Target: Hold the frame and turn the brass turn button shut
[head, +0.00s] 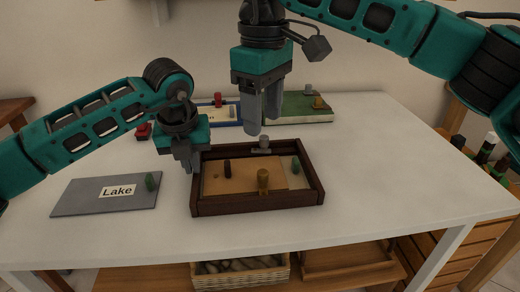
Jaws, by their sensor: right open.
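A dark brown wooden frame (258,207) lies on the white table with a tan panel (222,184) inside it. A brass-coloured knob (263,182) stands at the panel's front edge; I take it for the turn button, but its exact angle is too small to tell. A dark brown knob (227,168) and a green knob (296,164) stand at the left and right. My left gripper (190,165) is at the frame's back left corner; whether its jaws grip the wall is unclear. My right gripper (262,125) is open and empty, pointing down above the frame's back edge.
A grey piece with a knob (263,146) is at the frame's back edge. A grey "Lake" board (80,198) with a green knob lies left. A blue-edged board (233,119) and a green board (305,112) lie behind. A small red object (143,131) is back left. The table's right side is clear.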

